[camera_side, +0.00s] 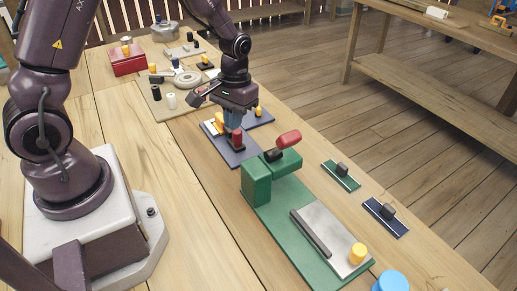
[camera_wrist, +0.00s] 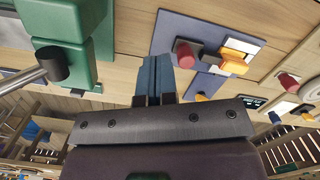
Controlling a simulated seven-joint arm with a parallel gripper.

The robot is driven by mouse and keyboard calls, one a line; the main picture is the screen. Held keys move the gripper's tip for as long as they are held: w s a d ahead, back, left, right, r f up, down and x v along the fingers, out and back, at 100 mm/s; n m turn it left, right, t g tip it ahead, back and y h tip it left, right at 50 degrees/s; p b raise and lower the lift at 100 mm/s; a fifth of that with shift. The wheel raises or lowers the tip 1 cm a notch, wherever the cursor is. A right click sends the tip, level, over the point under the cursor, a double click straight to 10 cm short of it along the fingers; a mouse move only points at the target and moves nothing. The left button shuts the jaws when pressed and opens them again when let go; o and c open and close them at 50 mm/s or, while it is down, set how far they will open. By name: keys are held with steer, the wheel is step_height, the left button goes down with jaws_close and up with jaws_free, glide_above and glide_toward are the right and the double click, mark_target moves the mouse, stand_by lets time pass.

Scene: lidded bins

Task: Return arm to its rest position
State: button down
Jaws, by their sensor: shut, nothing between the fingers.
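My gripper (camera_side: 232,123) is above the wooden table, pointing down over a dark blue board (camera_side: 243,158) beside a red cylinder (camera_side: 238,138). In the wrist view its two blue fingers (camera_wrist: 159,65) are pressed together with nothing between them. The wrist view also shows the dark blue board (camera_wrist: 180,28), the red cylinder (camera_wrist: 187,54) and a yellow piece (camera_wrist: 233,62) to the right of the fingers. I cannot tell how high the fingertips are above the board.
A green fixture (camera_side: 256,183) with a red-handled lever (camera_side: 289,139) stands close in front of my gripper. A red box (camera_side: 128,60) and a tan board (camera_side: 158,103) with small parts lie farther back. Small green (camera_side: 341,177) and navy (camera_side: 386,218) plates lie right. Bare table lies left.

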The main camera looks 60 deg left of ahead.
steer(key=s+d+r+m+t, duration=0.2)
steer(key=s+r, duration=0.5)
steer(key=r, duration=0.4)
steer(key=s+d+r+m+t, duration=0.2)
steer(key=s+d+r+t, duration=0.2)
steer(key=r, duration=0.7)
steer(key=s, duration=0.2)
steer(key=shift+s+d+m+t, duration=0.3)
steer(key=shift+s+m, duration=0.05)
steer(key=shift+m, duration=0.05)
